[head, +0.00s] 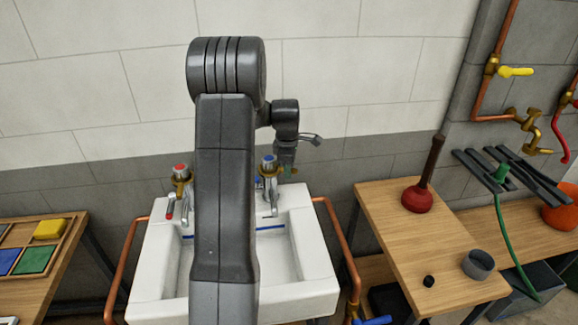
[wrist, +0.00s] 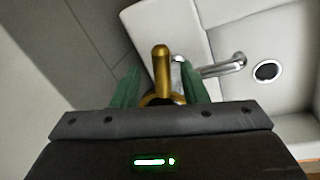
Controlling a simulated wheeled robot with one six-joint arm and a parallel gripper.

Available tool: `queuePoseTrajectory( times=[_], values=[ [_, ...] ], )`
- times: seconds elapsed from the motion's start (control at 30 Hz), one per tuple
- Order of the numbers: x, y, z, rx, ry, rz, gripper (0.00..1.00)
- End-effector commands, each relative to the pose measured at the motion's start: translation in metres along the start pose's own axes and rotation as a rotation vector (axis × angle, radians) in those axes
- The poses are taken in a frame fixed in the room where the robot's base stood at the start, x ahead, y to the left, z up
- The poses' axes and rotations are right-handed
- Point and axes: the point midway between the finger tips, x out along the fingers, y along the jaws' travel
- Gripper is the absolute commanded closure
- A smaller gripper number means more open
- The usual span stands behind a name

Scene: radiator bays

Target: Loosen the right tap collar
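The right tap (head: 268,168) has a blue top and stands at the back of the white sink (head: 312,255). Its brass collar (wrist: 150,100) shows low between my fingers in the wrist view, mostly hidden. A brass lug (wrist: 162,72) sticks up from it. My gripper (wrist: 160,72) has green fingers, one on each side of the lug, with gaps on both sides. It is open and holds nothing. In the head view my gripper (head: 288,171) is just right of the right tap, and my arm hides part of the sink.
The left tap (head: 181,172) has a red top and a brass collar. A chrome spout (wrist: 222,68) and the drain (wrist: 267,71) lie right of my fingers. Copper pipes (head: 341,235) flank the sink. A wooden table (head: 400,240) with a red plunger (head: 417,198) stands to the right.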

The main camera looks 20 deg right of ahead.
Motion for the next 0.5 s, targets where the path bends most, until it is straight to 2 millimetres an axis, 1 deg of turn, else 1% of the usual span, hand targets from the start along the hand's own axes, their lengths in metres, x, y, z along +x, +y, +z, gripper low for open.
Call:
queuePoseTrajectory(
  times=[0.13, 0.27, 0.37, 0.5],
  values=[
    [-0.003, 0.000, 0.000, 0.001, 0.000, -0.001, 0.60],
    [-0.016, 0.000, 0.000, 0.001, 0.000, 0.002, 0.60],
    [-0.036, 0.000, 0.000, 0.000, 0.001, 0.004, 0.60],
    [-0.070, 0.001, 0.000, 0.000, 0.001, 0.005, 0.60]
  ],
)
